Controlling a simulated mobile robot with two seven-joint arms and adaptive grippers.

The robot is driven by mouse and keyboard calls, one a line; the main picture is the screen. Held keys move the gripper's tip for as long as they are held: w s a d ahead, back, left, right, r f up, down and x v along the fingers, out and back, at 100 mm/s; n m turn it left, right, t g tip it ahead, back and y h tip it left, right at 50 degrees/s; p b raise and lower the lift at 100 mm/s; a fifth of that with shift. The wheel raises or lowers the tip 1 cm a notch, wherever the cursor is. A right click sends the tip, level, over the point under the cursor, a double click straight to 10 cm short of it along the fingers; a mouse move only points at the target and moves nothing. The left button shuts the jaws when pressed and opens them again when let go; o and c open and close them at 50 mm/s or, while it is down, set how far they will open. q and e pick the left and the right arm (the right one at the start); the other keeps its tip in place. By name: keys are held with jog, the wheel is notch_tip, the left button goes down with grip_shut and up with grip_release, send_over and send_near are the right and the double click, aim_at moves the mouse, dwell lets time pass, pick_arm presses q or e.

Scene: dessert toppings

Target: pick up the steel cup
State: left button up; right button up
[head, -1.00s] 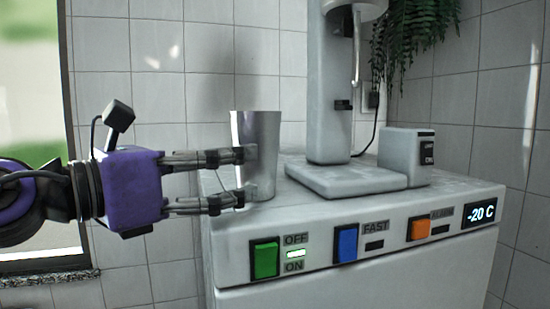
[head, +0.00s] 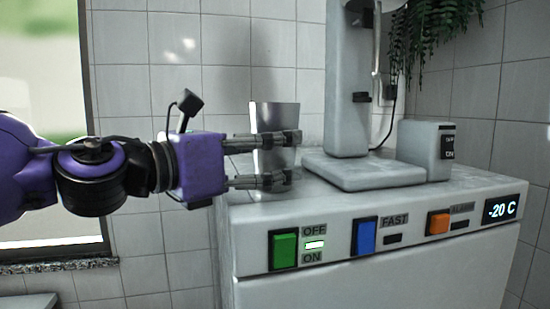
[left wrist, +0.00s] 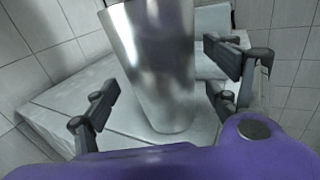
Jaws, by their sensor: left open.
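The steel cup (head: 275,121) stands upright on the left end of the white freezer's top (head: 330,196). In the left wrist view the cup (left wrist: 158,62) fills the middle, its top cut off by the frame. My left gripper (head: 292,160) reaches in from the left, level with the cup's middle and lower part. Its fingers are open and lie on either side of the cup in the left wrist view (left wrist: 168,85), with gaps visible beside it. The fingers hide part of the cup in the head view. My right gripper is out of view.
A grey mixer-like machine (head: 347,100) stands on the freezer right of the cup, with a switch box (head: 425,150) beside it. Green (head: 285,249), blue (head: 363,237) and orange (head: 438,222) switches line the front. A tiled wall (head: 225,85) is behind; a plant (head: 430,30) hangs above.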

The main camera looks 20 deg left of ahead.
pick_arm(q)
jog(key=shift+w+d+f+b, duration=0.3)
jog(key=shift+w+b, duration=0.1)
jog(key=shift+w, duration=0.05)
jog(key=shift+w+d+r, duration=0.2)
jog(key=shift+r, duration=0.1)
jog(key=c, duration=1.7)
jog(key=shift+o, duration=0.2)
jog(key=shift+r, duration=0.1)
notch_tip(320, 180, up, 10)
